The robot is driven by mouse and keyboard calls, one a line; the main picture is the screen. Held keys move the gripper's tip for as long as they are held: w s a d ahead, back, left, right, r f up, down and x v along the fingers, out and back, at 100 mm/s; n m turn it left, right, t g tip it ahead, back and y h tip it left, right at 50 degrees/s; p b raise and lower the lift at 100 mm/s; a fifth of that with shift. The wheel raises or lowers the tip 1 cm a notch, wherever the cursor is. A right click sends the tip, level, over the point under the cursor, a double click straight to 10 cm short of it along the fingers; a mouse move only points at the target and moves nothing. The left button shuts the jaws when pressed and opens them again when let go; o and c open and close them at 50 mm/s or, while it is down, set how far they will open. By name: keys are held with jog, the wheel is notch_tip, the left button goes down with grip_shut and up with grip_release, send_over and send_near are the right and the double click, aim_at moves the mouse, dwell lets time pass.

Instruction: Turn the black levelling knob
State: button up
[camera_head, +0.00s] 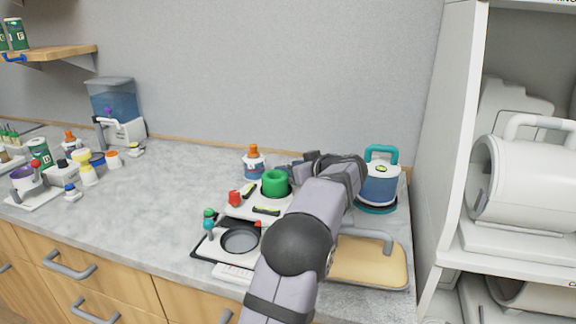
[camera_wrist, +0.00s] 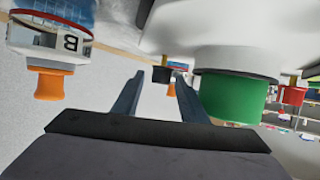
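A small black knob-like piece (camera_wrist: 162,74) shows in the wrist view, below the edge of a white housing in that picture. It appears between or just beyond the tips of my gripper (camera_wrist: 160,82). The two fingers are spread apart with a gap between them; I cannot tell whether either touches the black piece. In the head view my gripper (camera_head: 292,169) is behind the green cylinder (camera_head: 275,184) of the white device (camera_head: 240,207), and I cannot pick out the black knob there. The green cylinder also shows in the wrist view (camera_wrist: 232,98), right of the fingers.
An orange-capped bottle (camera_head: 253,162) stands behind the device, close to the gripper; it appears inverted in the wrist view (camera_wrist: 48,45). A teal-handled blue container (camera_head: 380,186) and a tan board (camera_head: 370,265) are right of my arm. Free counter (camera_head: 160,190) lies left of the device.

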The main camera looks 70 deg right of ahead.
jog(key=shift+d+r+n+t+y+p, duration=0.15)
jog(key=shift+n+t+y+p, duration=0.4)
jog(key=shift+p, duration=2.3)
jog(key=n+y+p, duration=0.1)
jog(key=p, duration=0.3)
jog(key=n+t+y+p, duration=0.1)
jog(key=p, duration=0.3)
jog(key=shift+s+d+n+y+p, duration=0.1)
jog(key=shift+d+n+y+p, duration=0.15)
jog(key=shift+d+p, duration=0.1)
jog(key=n+y+p, duration=0.1)
jog(key=p, duration=0.2)
jog(key=shift+a, duration=0.25)
jog(key=f+b+v, duration=0.1)
jog(key=b+v, duration=0.2)
jog(key=v, duration=0.4)
jog(key=w+r+n+g+p, duration=0.4)
jog(key=w+n+g+p, duration=0.6)
jog(key=w+n+p, duration=0.1)
jog(key=shift+w+r+n+p, duration=0.3)
jog(key=shift+w, duration=0.25)
jog(key=shift+g+y, duration=0.25)
jog(key=shift+y, duration=0.05)
